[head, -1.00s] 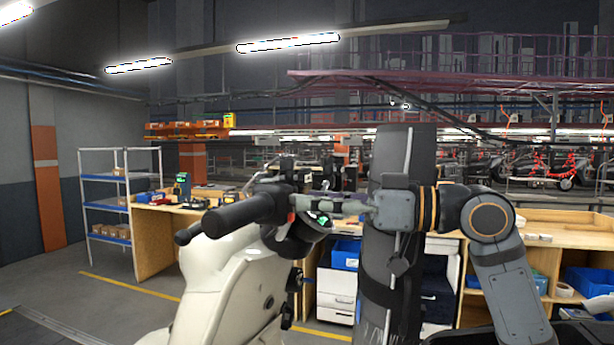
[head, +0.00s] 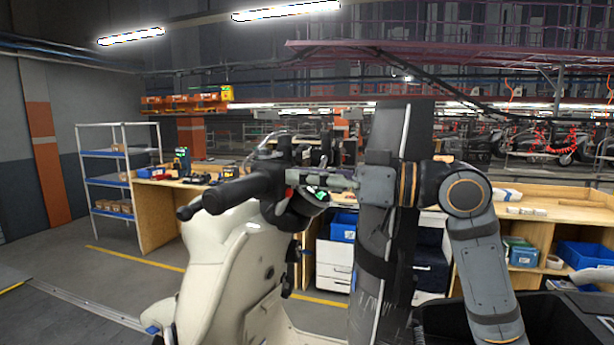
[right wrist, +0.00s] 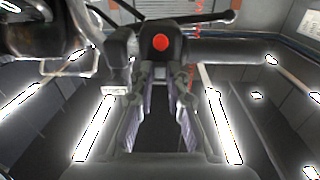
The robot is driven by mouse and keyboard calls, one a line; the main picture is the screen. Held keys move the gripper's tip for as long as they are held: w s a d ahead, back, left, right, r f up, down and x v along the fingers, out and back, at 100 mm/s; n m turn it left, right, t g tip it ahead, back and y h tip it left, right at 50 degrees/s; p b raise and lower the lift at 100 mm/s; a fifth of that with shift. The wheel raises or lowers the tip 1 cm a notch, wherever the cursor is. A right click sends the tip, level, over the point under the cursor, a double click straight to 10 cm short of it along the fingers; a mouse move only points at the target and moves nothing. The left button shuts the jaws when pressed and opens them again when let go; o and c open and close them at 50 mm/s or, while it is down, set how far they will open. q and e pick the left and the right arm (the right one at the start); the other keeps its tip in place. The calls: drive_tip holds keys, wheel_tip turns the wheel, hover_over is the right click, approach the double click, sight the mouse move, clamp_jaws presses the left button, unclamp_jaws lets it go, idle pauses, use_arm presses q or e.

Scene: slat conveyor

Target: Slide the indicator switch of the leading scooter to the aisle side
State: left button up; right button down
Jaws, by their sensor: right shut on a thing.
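The cream-white scooter (head: 215,255) stands at the centre-left in the head view, its black handlebar grip (head: 235,197) pointing left toward me. The dark switch housing (head: 283,208) is at the grip's inner end. My right gripper (head: 303,182) reaches in from the right and is shut at this housing. In the right wrist view, a red button (right wrist: 160,42) on the housing sits just beyond the fingertips of my right gripper (right wrist: 160,72). The indicator switch is hidden between the fingertips, and its side position cannot be told. My left gripper is not in view.
Drawers and blue bins (head: 343,226) are behind the scooter. The floor at the left is clear.

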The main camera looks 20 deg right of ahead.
drive_tip(key=shift+s+a, duration=0.4)
drive_tip(key=shift+s, duration=0.1)
drive_tip(key=c, duration=1.5)
unclamp_jaws()
drive_tip(key=shift+w, duration=0.1)
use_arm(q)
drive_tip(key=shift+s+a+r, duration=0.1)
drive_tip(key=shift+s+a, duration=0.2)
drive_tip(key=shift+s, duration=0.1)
use_arm(e)
drive_tip(key=shift+o, duration=0.9)
drive_tip(key=shift+s+a+r, duration=0.1)
drive_tip(key=shift+s, duration=0.1)
